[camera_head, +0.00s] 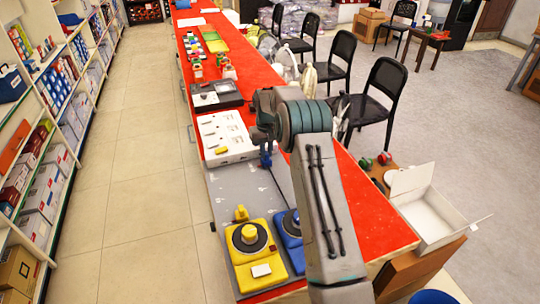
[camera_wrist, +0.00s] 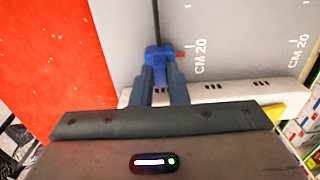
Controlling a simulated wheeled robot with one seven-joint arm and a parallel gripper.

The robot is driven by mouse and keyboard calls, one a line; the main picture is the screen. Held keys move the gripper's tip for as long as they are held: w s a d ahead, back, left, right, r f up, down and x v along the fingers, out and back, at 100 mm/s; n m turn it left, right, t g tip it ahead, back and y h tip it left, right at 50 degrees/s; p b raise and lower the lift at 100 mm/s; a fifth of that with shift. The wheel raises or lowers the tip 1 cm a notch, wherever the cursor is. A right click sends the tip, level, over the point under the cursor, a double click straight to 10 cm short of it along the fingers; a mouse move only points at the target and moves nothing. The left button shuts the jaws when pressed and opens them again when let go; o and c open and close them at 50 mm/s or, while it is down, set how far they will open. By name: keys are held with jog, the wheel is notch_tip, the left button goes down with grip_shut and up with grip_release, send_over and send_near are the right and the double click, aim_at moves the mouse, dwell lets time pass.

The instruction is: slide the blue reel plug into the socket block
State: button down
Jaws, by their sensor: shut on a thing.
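My gripper (camera_wrist: 161,80) is shut on the blue reel plug (camera_wrist: 158,57), whose dark cable runs up the wrist view. The white socket block (camera_head: 225,135) stands on the grey mat; in the wrist view the block (camera_wrist: 230,94) lies just beyond the fingers. The plug appears apart from the block, though the fingers and palm cover part of the gap. In the head view, my gripper (camera_head: 267,160) is by the block's right end. The blue reel (camera_head: 288,228) is partly hidden behind my arm.
A yellow reel (camera_head: 248,262) sits left of the blue one. A small yellow piece (camera_head: 221,150) is on the socket block. A grey-black device (camera_head: 216,95) stands behind the block on the red table (camera_head: 376,215). Black chairs (camera_head: 385,82) line the right side.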

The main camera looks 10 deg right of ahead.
jog(key=shift+w+a+p, duration=0.2)
jog(key=shift+w+p, duration=0.25)
jog(key=shift+w, duration=1.15)
jog(key=shift+r, duration=0.15)
jog(key=shift+w, duration=0.15)
jog(key=c, duration=1.6)
grip_release()
jog(key=shift+o, duration=1)
jog(key=shift+w, duration=0.1)
notch_tip(320, 180, up, 14)
jog(key=shift+b, duration=0.35)
